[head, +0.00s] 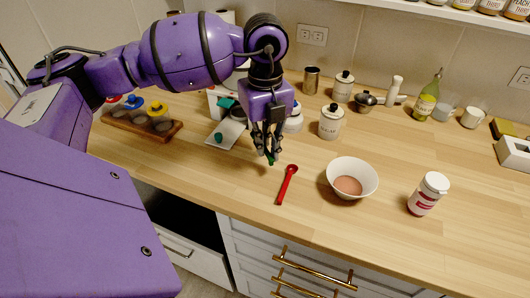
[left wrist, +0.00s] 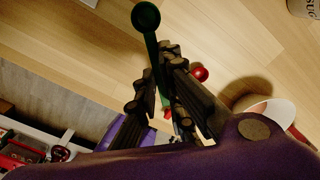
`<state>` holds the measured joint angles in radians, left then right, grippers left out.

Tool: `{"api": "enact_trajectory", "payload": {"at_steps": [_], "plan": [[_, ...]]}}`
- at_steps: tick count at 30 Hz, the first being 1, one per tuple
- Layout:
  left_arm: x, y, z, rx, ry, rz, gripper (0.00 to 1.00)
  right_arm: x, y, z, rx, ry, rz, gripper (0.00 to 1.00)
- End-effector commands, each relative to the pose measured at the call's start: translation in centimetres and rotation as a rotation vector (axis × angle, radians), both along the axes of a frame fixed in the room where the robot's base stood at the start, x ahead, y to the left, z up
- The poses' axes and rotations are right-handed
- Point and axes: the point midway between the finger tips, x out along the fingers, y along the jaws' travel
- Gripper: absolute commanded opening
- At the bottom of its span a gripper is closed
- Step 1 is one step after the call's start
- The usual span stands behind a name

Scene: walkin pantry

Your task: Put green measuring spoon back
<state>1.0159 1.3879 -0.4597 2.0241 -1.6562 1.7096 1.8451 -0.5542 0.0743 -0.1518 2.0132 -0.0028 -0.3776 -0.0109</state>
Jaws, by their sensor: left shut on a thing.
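My left gripper (head: 268,148) points down over the counter, left of the red measuring spoon. It is shut on the green measuring spoon. In the head view only a small green part (head: 271,158) shows at the fingertips. In the left wrist view the green measuring spoon (left wrist: 147,22) sticks out between the fingers (left wrist: 160,75), its round bowl at the outer end. The red measuring spoon (head: 288,184) lies on the counter. A pale tray (head: 229,137) with teal pieces lies left of the gripper. My right gripper is not in view.
A white bowl (head: 352,170) with pinkish powder and a white-lidded bottle (head: 428,194) stand to the right. A sugar canister (head: 331,122) stands behind. A wooden rack (head: 150,128) with colourful-lidded jars is at the left. The counter's front middle is mostly clear.

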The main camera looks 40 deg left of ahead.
Motion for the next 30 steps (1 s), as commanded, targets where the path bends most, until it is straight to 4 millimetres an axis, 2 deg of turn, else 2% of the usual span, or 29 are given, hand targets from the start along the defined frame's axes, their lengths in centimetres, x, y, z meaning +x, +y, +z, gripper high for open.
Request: {"api": "enact_trajectory", "payload": {"at_steps": [7,14,26,27,30], "plan": [[0.9,0.7,-1.4,-0.002,0.0,0.002,0.0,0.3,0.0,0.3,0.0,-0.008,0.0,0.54],[1.0,0.8,-4.5,-0.002,0.001,0.0,0.0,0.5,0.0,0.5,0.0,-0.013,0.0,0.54],[1.1,0.8,-5.1,-0.001,0.0,0.0,0.0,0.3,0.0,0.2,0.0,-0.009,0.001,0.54],[1.1,0.8,-5.0,-0.001,-0.002,0.0,0.14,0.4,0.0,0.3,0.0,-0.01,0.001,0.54],[1.1,0.8,-5.0,-0.001,-0.002,0.0,0.27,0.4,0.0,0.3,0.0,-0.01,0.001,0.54]]}}
